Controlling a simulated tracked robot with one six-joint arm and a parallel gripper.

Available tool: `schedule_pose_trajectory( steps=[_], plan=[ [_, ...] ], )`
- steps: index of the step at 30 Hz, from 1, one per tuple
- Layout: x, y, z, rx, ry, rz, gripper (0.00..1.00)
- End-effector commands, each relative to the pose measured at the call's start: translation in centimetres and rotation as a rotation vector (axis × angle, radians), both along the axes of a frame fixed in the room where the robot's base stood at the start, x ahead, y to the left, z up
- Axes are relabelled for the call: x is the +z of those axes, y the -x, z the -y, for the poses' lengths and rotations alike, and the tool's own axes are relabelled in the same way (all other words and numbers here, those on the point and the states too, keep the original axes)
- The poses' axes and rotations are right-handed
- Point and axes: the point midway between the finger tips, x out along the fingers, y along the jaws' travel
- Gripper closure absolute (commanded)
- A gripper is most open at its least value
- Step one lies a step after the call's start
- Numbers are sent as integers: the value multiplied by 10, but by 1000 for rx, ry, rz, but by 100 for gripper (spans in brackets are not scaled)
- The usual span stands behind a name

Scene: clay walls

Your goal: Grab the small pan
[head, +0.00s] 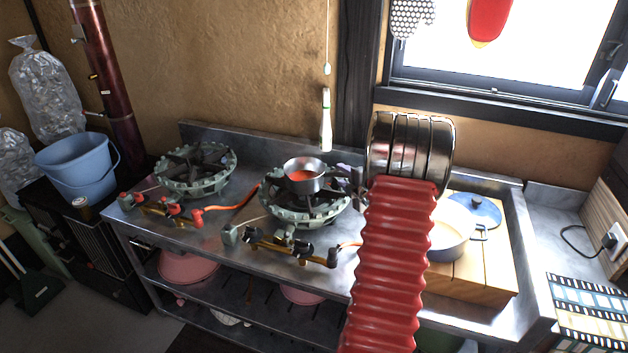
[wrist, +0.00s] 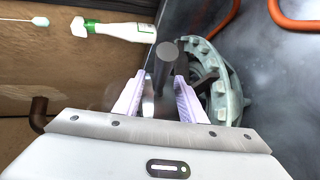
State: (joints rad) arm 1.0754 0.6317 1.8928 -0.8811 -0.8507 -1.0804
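The small pan (head: 304,177) is a metal pan with orange-red inside. It sits on the right gas burner (head: 300,212) in the head view. My gripper (head: 346,172) is just right of the pan and mostly hidden behind my arm. In the wrist view, my gripper (wrist: 160,80) has its two pale lilac fingers apart. A dark grey round bar (wrist: 164,66), which looks like the pan's handle, stands between them with gaps on both sides. The pan's bowl cannot be made out clearly in the wrist view.
A second burner (head: 195,168) stands to the left. A white pot (head: 449,240) and a blue lid (head: 474,209) are on a wooden board (head: 490,262) at right. An orange hose (head: 235,205) runs between the burners.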

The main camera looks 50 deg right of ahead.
Motion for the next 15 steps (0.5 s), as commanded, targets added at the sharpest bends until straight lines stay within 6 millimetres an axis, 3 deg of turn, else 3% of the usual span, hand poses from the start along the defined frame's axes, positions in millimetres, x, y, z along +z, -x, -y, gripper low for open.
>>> schedule_pose_trajectory(
  steps=[4, 15],
  plan=[
    [-4, -13, 5, 0, 0, -1, 63],
    [-4, -14, 6, -1, -1, 0, 63]
  ],
)
